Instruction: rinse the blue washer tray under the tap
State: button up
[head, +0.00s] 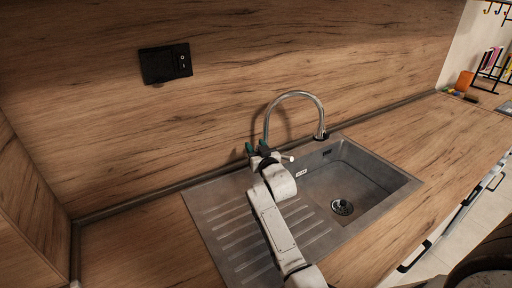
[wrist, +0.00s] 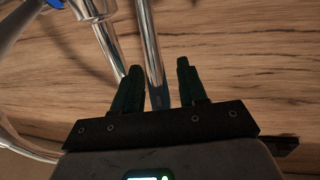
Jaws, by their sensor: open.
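The chrome tap (head: 295,94) stands behind the sink, its curved spout ending over the basin (head: 350,185). No water shows below the spout. My gripper (head: 257,147) is at the tap's base, with its dark green fingers apart. In the wrist view, my gripper (wrist: 158,75) has a chrome rod of the tap (wrist: 151,50) between its open fingers; I cannot tell whether they touch it. A small blue part (wrist: 55,3) shows at the top left there; I cannot tell what it is. I see no blue washer tray in either view.
The ribbed steel drainboard (head: 225,222) lies left of the basin, under my arm. A black socket (head: 165,64) is on the wood splashback. The worktop (head: 430,140) right of the sink is clear up to small items and an orange block (head: 464,81) far right.

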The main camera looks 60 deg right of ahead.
grip_shut()
dwell(0.4)
